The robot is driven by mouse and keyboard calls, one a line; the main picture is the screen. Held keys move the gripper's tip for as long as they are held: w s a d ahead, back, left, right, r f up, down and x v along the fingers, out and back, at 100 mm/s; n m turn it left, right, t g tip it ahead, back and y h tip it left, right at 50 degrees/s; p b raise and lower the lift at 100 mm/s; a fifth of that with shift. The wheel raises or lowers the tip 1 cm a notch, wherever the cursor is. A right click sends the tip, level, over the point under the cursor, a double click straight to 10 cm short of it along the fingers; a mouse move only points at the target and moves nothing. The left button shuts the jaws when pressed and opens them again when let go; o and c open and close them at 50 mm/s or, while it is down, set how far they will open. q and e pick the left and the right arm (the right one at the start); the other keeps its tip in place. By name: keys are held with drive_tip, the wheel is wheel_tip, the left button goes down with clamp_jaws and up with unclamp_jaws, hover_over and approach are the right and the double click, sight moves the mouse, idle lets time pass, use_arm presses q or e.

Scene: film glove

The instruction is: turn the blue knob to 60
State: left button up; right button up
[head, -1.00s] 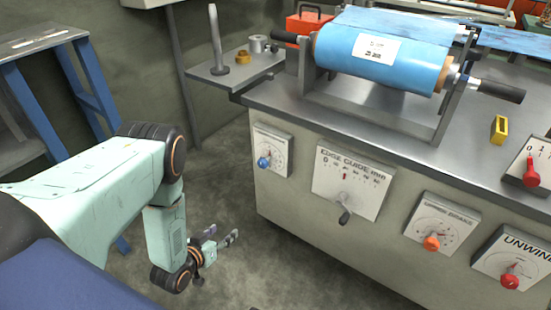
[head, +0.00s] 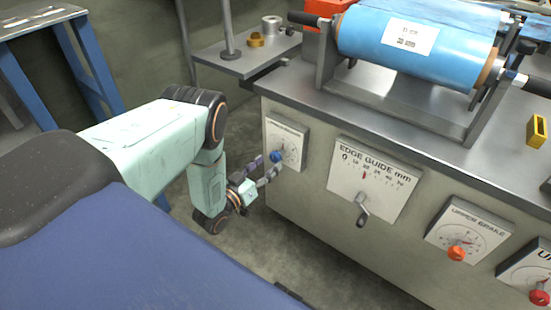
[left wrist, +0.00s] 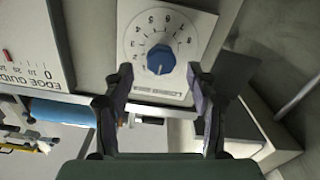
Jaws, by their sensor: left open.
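The blue knob (head: 276,156) sits on a white dial plate (head: 290,135) at the left end of the machine's front panel. In the left wrist view the blue knob (left wrist: 161,59) is in the middle of a round numbered dial, and the plate's lettering appears upside down. My left gripper (head: 266,168) is open and faces the dial. In the left wrist view its two fingertips (left wrist: 160,74) stand on either side of the knob, apart from it in the picture. I cannot tell the exact gap in depth. My right gripper is out of view.
Right of the dial are the edge guide plate (head: 385,166) with its lever (head: 362,212) and the orange upper brake knob (head: 457,253). A blue film roll (head: 415,35) lies on top. A side shelf (head: 215,60) juts out at left, beside a blue stand (head: 95,60).

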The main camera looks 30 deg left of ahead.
sight(273, 159)
use_arm(q)
drive_tip(key=w, duration=0.1)
drive_tip(key=w+b, duration=0.1)
drive_tip(key=w, duration=0.1)
drive_tip(key=shift+w+d+f, duration=0.1)
drive_tip(key=shift+w+f, duration=0.05)
drive_tip(key=shift+w, duration=0.55)
drive_tip(key=shift+c, duration=0.2)
drive_tip(key=c, duration=1.1)
drive_tip(key=shift+c, duration=0.2)
